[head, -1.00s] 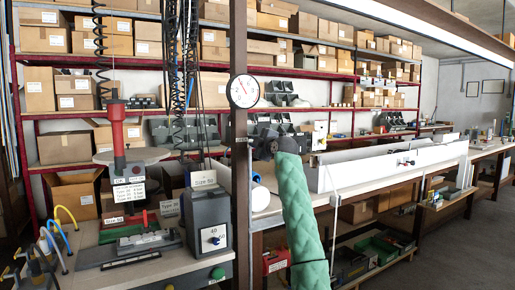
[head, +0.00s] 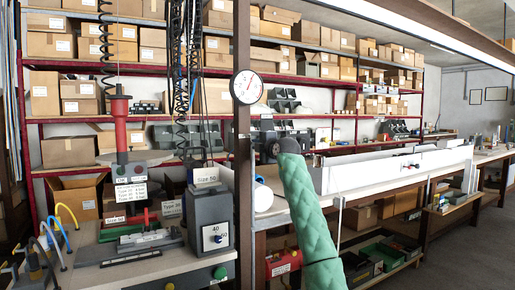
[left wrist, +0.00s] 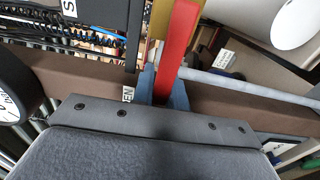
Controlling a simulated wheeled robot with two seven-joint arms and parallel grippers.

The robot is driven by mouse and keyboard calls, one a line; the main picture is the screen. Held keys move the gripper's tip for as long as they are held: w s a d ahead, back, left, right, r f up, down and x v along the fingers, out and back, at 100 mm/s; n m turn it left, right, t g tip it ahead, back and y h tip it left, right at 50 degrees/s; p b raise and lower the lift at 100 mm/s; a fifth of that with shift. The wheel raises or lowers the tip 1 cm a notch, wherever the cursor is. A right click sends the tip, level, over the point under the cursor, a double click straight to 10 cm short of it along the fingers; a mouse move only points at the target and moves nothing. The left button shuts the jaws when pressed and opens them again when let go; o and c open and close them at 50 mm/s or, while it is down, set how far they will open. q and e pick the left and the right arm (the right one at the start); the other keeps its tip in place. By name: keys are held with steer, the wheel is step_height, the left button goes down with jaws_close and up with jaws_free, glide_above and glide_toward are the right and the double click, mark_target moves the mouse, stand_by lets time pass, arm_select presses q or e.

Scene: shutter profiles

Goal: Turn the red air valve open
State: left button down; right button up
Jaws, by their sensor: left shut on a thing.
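A small white label, partly readable as "EN", sits beside the body. My left gripper (head: 268,148) is at the brown post in the head view, at the end of my green-sleeved arm. It is shut on the red handle. My right gripper is not in view.
A round gauge (head: 246,87) hangs on the brown post (head: 242,190) just above my left gripper. A workbench with a grey machine (head: 211,222) stands left of the post. A long white channel (head: 390,170) lies on the bench to the right. Open floor (head: 450,250) shows at lower right.

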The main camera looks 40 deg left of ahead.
arm_select(q)
steer(key=shift+f, duration=0.2)
steer(key=c, duration=1.4)
jaws_free()
steer(key=shift+r, duration=0.1)
steer(key=shift+d, duration=0.1)
steer(key=v, duration=0.7)
steer(key=shift+s+d, duration=0.2)
steer(key=shift+d, duration=0.05)
